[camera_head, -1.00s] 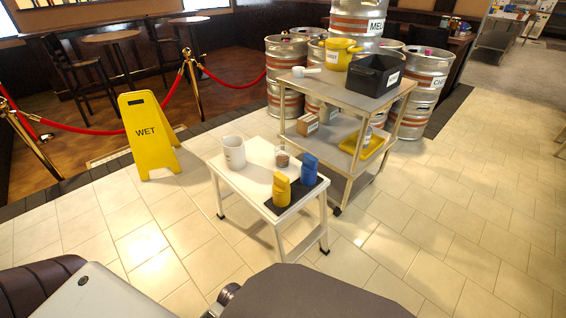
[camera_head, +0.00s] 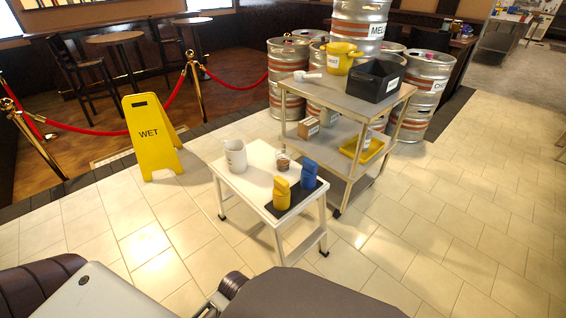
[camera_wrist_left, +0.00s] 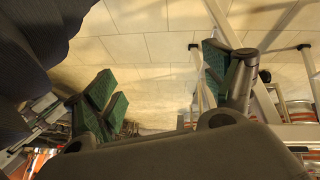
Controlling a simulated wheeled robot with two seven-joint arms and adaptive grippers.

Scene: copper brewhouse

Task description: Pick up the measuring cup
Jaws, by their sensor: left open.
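A small white cup with a handle (camera_head: 307,75), which looks like the measuring cup, sits on the top shelf of the metal cart, left of a yellow pot, in the head view. A larger white jug (camera_head: 235,155) stands on the low white table. My left gripper (camera_wrist_left: 162,88) shows in its wrist view with green finger pads spread apart, open and empty. Floor tiles and metal legs lie beyond it; no cup shows there. In the head view only parts of my arm show at the bottom, and the fingers are hidden. My right gripper is not in view.
The cart (camera_head: 342,99) also bears a yellow pot (camera_head: 340,57) and black bin (camera_head: 376,78). The low table (camera_head: 253,184) holds a small glass (camera_head: 283,161), yellow container (camera_head: 281,193) and blue container (camera_head: 309,175). A wet-floor sign (camera_head: 150,137) stands left; kegs (camera_head: 422,90) stand behind. Right floor is clear.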

